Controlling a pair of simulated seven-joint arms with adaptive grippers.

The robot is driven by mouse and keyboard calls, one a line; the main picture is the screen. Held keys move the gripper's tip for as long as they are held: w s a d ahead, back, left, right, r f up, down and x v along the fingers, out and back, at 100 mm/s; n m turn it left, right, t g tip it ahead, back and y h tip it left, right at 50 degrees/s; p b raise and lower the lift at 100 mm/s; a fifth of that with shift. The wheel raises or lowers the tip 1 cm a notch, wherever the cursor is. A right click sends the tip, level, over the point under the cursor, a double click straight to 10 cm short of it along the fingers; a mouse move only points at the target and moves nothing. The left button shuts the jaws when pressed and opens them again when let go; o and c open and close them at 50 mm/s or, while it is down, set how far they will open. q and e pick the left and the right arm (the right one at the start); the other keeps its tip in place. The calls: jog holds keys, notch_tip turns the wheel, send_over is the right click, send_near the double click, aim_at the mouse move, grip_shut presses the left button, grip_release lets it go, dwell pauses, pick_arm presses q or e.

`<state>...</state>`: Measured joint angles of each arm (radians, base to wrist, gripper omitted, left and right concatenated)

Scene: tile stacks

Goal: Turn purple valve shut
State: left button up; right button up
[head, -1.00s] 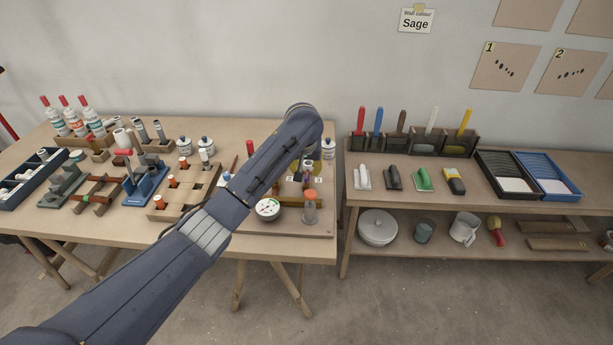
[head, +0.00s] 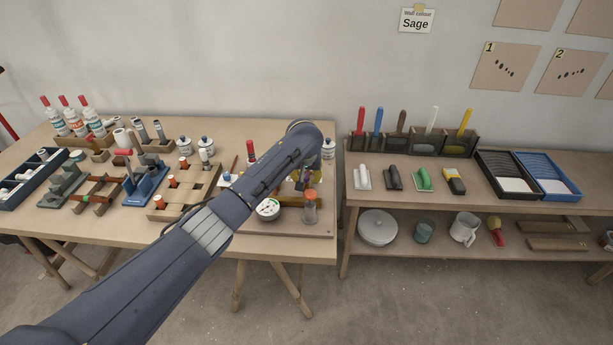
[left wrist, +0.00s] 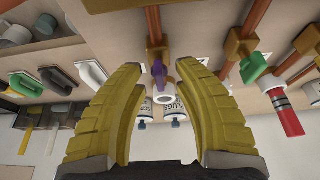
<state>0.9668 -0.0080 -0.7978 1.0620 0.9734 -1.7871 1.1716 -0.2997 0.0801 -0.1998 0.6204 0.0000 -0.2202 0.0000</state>
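The purple valve handle (left wrist: 158,72) shows in the left wrist view on a copper-coloured pipe with a brass body. It stands between the tips of my left gripper (left wrist: 160,68), with a gap to each finger. The yellow fingers are spread and do not appear to touch it. In the head view my left gripper (head: 305,175) is over the pipe board at the right end of the left table. My forearm and wrist hide much of it, and I cannot make out the purple handle there. My right gripper is not in view.
A round gauge (head: 268,208) and an orange-topped clear cylinder (head: 310,208) stand close to the gripper. A green valve handle (left wrist: 254,67) and a red handle (left wrist: 286,114) are to the right in the wrist view. White jars (left wrist: 173,108) stand behind.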

pick_arm(q)
grip_shut()
jog(key=shift+m, duration=0.3)
jog(key=m+h, duration=0.1)
jog(key=m, duration=0.2)
jog(key=m+g+h, duration=0.1)
jog(key=m, duration=0.2)
jog(key=m+g+h, duration=0.1)
jog(key=m, duration=0.2)
jog(key=m+g+h, duration=0.1)
jog(key=m, duration=0.2)
jog(key=shift+r+m, duration=0.1)
jog(key=shift+m, duration=0.3)
jog(key=shift+m+g, duration=0.9)
jog(key=shift+m, duration=1.3)
jog(key=shift+o, duration=0.2)
grip_release()
